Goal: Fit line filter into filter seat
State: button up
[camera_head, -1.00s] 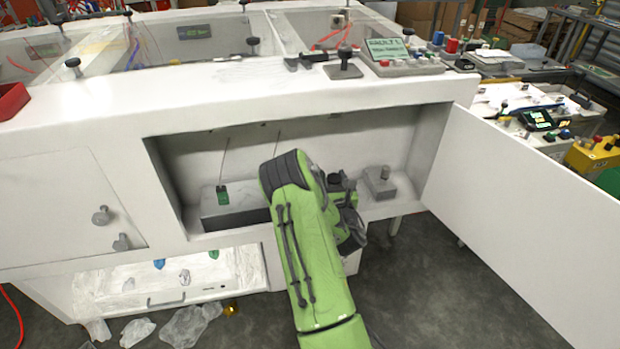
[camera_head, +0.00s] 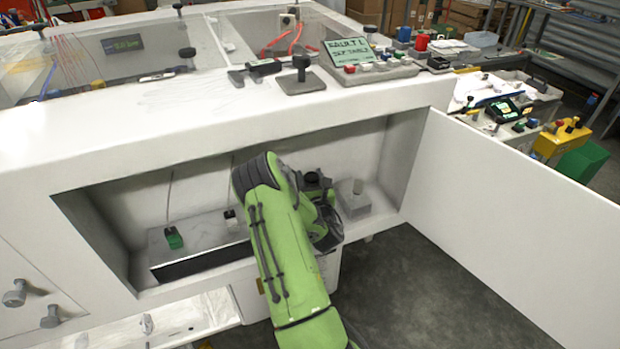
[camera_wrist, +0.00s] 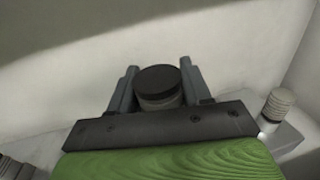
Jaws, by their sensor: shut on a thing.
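My gripper (camera_head: 314,183) is inside the open cabinet recess, partly hidden behind my green arm. In the wrist view my gripper (camera_wrist: 158,78) is shut on a grey cylinder with a black cap, which I take to be the line filter (camera_wrist: 159,84). Its black top also shows in the head view (camera_head: 312,177). The cylinder's lower end is hidden, so I cannot tell whether it touches anything below. A grey block (camera_head: 354,205) with an upright stub stands just right of my gripper. In the wrist view a pale ribbed stub (camera_wrist: 280,106) stands there. I cannot identify the filter seat for certain.
A long grey box (camera_head: 200,247) lies left of my arm, with a green piece (camera_head: 174,238) and a small dark-topped piece (camera_head: 231,216) on it. The white door (camera_head: 520,220) stands open at right. The recess's top edge overhangs my gripper.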

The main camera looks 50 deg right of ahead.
jog(key=shift+a+f+b, duration=0.1)
jog(key=shift+f+b, duration=2.85)
jog(key=shift+b, duration=1)
jog(key=shift+s, duration=0.1)
jog(key=shift+f, duration=1.6)
jog(key=o, duration=1.1)
jog(key=shift+o, duration=0.2)
notch_tip(320, 180, up, 10)
jog(key=p, duration=0.4)
jog(key=shift+p, duration=0.4)
